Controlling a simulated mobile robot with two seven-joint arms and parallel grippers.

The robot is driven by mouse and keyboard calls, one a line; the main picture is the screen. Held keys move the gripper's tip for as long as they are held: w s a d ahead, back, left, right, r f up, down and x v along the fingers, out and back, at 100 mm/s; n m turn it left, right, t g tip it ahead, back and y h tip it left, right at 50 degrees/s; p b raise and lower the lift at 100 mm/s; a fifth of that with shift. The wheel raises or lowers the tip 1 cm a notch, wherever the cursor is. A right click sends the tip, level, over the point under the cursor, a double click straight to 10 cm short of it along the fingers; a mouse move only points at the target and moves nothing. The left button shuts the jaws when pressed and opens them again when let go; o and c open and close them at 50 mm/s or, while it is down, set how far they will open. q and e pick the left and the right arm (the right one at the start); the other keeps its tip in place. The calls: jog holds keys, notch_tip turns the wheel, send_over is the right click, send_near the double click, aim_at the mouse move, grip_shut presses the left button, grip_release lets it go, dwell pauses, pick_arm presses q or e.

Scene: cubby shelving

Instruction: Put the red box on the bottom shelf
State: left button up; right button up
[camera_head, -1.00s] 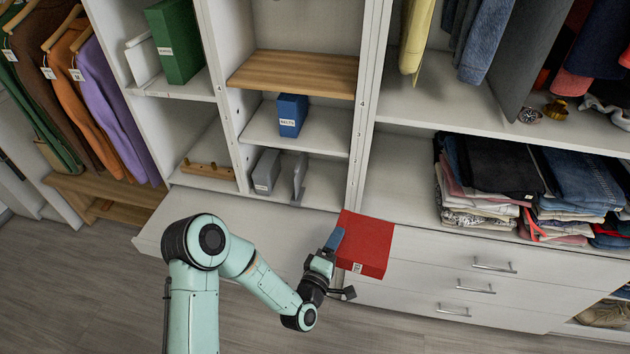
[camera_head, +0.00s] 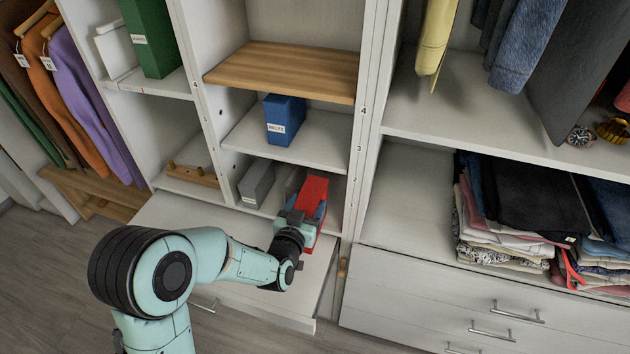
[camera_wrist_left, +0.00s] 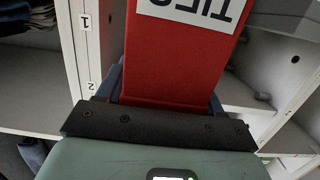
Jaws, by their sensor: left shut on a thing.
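The red box (camera_head: 313,189) is held upright in my left gripper (camera_head: 303,207), at the front of the bottom shelf (camera_head: 228,193) of the middle cubby column. In the left wrist view the red box (camera_wrist_left: 178,58), with a white "TIES" label, fills the middle between the fingers. The left gripper is shut on it. The box covers part of the shelf's right side. I cannot tell whether its lower end touches the shelf. My right gripper is not in view.
A grey box (camera_head: 257,183) stands on the bottom shelf, left of the red box, with another grey item (camera_head: 293,182) partly hidden beside it. A blue box (camera_head: 284,119) stands one shelf above. The column's right upright (camera_head: 365,150) is close to the red box.

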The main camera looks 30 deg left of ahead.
pick_arm(q)
jog(key=f+p+x, duration=0.1)
jog(key=p+x, duration=0.1)
jog(key=x, duration=1.3)
jog(key=shift+w+f, duration=0.15)
jog(key=shift+w, duration=0.1)
jog(key=shift+f, duration=0.2)
jog(key=o, duration=1.2)
jog(key=shift+d, duration=0.1)
jog(key=shift+o, duration=0.2)
